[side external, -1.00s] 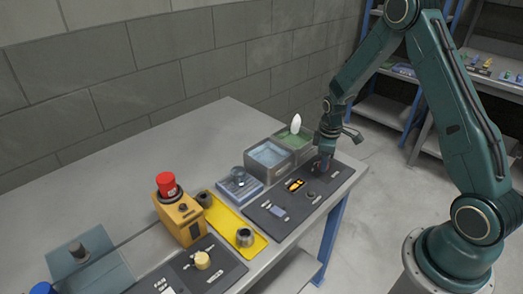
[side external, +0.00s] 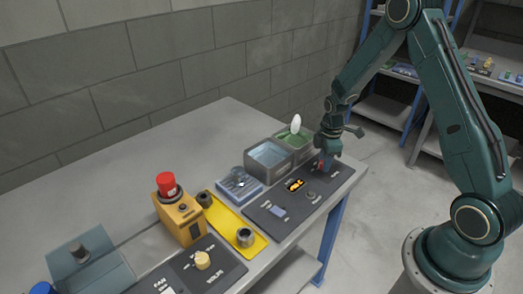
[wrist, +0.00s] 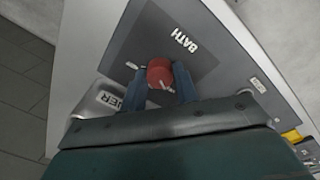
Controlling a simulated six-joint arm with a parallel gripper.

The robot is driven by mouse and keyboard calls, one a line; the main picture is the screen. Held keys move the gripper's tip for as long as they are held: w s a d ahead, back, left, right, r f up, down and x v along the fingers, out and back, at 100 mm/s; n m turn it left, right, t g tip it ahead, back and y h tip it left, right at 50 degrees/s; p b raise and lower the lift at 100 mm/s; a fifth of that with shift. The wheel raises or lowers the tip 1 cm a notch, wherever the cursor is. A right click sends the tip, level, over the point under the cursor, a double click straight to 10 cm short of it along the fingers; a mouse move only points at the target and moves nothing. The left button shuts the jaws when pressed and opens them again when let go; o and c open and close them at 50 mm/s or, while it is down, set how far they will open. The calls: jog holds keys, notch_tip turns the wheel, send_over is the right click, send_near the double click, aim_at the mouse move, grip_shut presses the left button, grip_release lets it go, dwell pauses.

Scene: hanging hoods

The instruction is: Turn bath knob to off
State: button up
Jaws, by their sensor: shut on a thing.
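The bath knob (wrist: 160,71) is a round red knob with a white pointer mark. It sits on a dark grey panel (wrist: 205,58) lettered BATH. My gripper (wrist: 159,76) has its two blue fingers on opposite sides of the knob, shut on it. Small white labels lie on both sides of the knob, too small to read. In the side external view, my gripper (side external: 322,165) points down at the right end of the dark panel (side external: 262,216). A bit of the red knob shows between the fingers there.
Two open baths, one blue (side external: 268,155) and one green (side external: 298,134) with a white oval piece over it, stand close behind my gripper. A lit orange display (side external: 295,185) is on the panel. A yellow tray (side external: 225,218) and red button (side external: 166,183) are farther left.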

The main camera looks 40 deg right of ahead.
jog(key=shift+w, duration=0.1)
jog(key=o, duration=1)
jog(key=shift+r, duration=0.1)
jog(key=r, duration=1.3)
jog(key=shift+s+a+r, duration=0.25)
jog(key=shift+s+r, duration=0.1)
jog(key=shift+r, duration=0.1)
jog(key=s+a+r+m+t, duration=0.3)
jog(key=s+a+r+m, duration=0.2)
jog(key=s+a+r, duration=0.65)
jog(key=s+a+r+m, duration=0.1)
jog(key=s, duration=0.2)
jog(key=s+a+r+m+t, duration=0.1)
jog(key=s+a+m, duration=0.1)
jog(key=s, duration=0.1)
jog(key=s+a+r+m+t, duration=0.1)
jog(key=s+r+m, duration=0.1)
jog(key=s, duration=0.2)
jog(key=shift+s+a, duration=0.1)
jog(key=shift+a, duration=0.15)
